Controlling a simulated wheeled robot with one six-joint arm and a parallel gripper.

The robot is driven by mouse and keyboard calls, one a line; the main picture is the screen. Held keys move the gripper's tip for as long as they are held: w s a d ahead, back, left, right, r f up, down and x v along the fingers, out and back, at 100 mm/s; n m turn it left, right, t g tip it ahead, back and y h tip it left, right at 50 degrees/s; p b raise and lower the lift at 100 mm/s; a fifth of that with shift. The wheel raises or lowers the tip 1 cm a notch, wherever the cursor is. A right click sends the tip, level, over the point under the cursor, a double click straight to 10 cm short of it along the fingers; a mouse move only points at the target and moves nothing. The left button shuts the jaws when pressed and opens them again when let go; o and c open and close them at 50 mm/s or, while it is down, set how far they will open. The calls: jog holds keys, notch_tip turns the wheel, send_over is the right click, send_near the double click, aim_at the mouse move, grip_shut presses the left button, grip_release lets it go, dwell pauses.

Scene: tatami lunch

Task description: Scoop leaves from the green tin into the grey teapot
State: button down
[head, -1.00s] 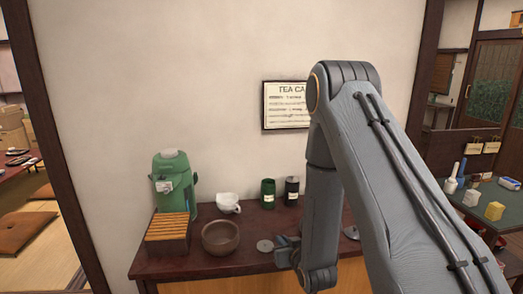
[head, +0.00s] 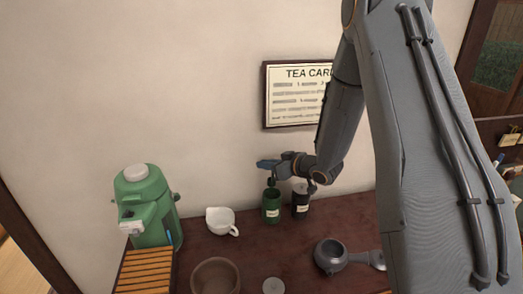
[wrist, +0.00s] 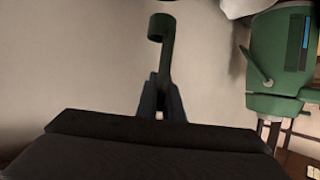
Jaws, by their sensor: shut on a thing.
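The green tin (head: 271,206) stands upright on the counter with a pale label. My gripper (head: 268,164) is above the tin, close to the wall. In the wrist view my gripper (wrist: 162,95) is shut on a dark green scoop (wrist: 164,52), whose curled end points away from the fingers. In the head view a small dark part hangs just over the tin's mouth; I cannot tell whether it enters the tin. Leaves inside the tin or scoop are not visible. The grey teapot (head: 331,258) sits right and in front of the tin, its top open and side handle pointing right.
A black tin (head: 300,206) stands close to the right of the green tin. A white pouring cup (head: 221,221), brown bowl (head: 216,277), slatted wooden box (head: 145,271) and green dispenser (head: 152,210) are to the left. A grey round lid (head: 273,287) lies at the front.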

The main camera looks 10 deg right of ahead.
notch_tip(320, 180, down, 9)
jog(key=b, duration=0.6)
jog(key=shift+w+f, duration=0.15)
jog(key=shift+w, duration=0.25)
dwell(0.4)
jog(key=shift+d+r+p, duration=0.1)
jog(key=shift+r+p, duration=1.5)
jog(key=shift+r, duration=0.45)
dwell(2.3)
jog(key=shift+r+p, duration=1.7)
jog(key=shift+r, duration=0.7)
